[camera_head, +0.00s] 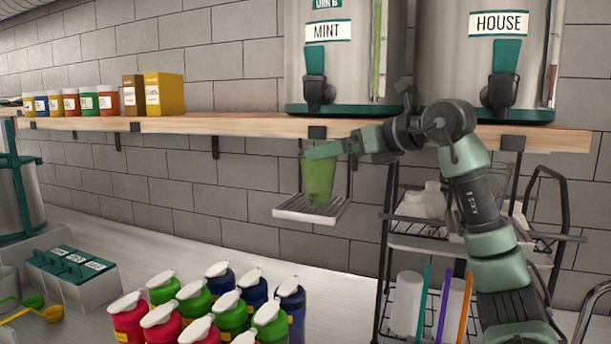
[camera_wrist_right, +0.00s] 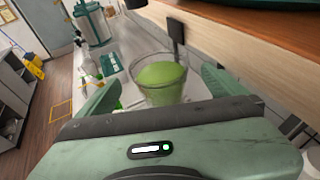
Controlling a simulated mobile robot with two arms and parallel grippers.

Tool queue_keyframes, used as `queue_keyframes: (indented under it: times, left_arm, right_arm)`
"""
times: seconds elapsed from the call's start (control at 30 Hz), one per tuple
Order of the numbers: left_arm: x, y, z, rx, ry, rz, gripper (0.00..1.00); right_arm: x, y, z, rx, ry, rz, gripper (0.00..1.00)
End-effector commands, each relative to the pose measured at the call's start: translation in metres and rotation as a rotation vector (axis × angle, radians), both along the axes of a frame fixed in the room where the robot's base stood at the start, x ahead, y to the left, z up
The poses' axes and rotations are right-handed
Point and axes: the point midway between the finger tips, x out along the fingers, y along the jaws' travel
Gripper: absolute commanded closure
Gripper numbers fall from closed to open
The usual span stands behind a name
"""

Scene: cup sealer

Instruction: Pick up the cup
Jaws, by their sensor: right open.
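The cup (camera_head: 318,184) is clear with green liquid in it. It stands upright on a small drip tray (camera_head: 327,216) below the shelf, under the MINT urn. My right gripper (camera_head: 318,153) reaches in from the right at the cup's upper part. In the right wrist view the cup (camera_wrist_right: 161,78) sits between the two open green fingers of the gripper (camera_wrist_right: 158,92), with no clear sign of contact. The lower part of the cup is partly hidden there by the gripper body. My left gripper is in neither view.
The wooden shelf (camera_head: 230,124) runs close above the gripper, with the MINT urn (camera_head: 338,60) and HOUSE urn (camera_head: 478,60) on it. Several bottles (camera_head: 190,308) stand on the counter at the front. A wire rack (camera_head: 420,243) stands right of the tray.

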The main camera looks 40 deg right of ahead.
Motion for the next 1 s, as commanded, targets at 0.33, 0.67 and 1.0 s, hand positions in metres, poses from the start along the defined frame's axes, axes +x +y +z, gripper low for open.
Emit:
queue_keyframes:
  times: [0.33, 0.67, 1.0]
  left_arm:
    - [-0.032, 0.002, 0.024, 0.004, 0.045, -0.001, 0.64]
    - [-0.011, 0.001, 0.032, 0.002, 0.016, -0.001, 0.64]
    - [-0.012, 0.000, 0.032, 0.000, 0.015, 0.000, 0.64]
  right_arm:
    - [0.043, 0.006, -0.012, 0.003, 0.003, 0.003, 0.02]
    - [0.064, 0.006, -0.022, 0.000, -0.001, -0.001, 0.02]
    - [0.064, 0.006, -0.022, 0.000, 0.000, -0.001, 0.66]
